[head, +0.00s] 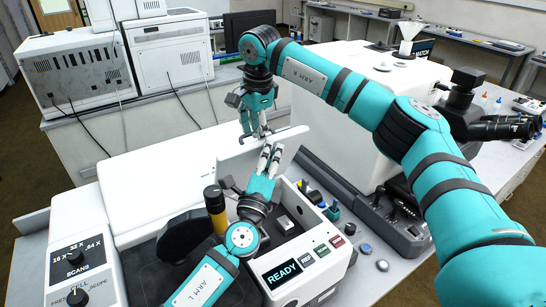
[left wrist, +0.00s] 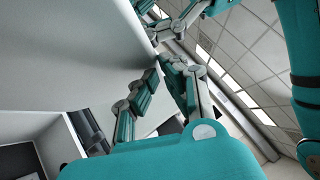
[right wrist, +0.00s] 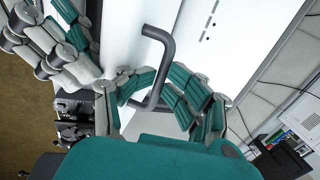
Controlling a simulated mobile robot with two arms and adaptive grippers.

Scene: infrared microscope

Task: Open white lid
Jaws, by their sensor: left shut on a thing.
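The white lid (head: 290,148) appears as an upright white panel at the middle of the head view, raised above the instrument's front opening. A grey bent bar handle (right wrist: 160,42) shows against white in the right wrist view. My left gripper (head: 268,155) is shut on the white lid at its edge; its fingers (left wrist: 160,88) press by the white panel in the left wrist view. My right gripper (head: 257,128) is above it, by the handle. Its fingers (right wrist: 155,100) are spread, with the handle's lower end between them; firm contact cannot be told.
An open white box with a READY display (head: 283,273) stands below my left gripper. A black-and-yellow cylinder (head: 215,208) stands left of it. A dark control panel (head: 385,215) and a microscope with black eyepieces (head: 500,127) are at right. The white housing (head: 155,180) spreads left.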

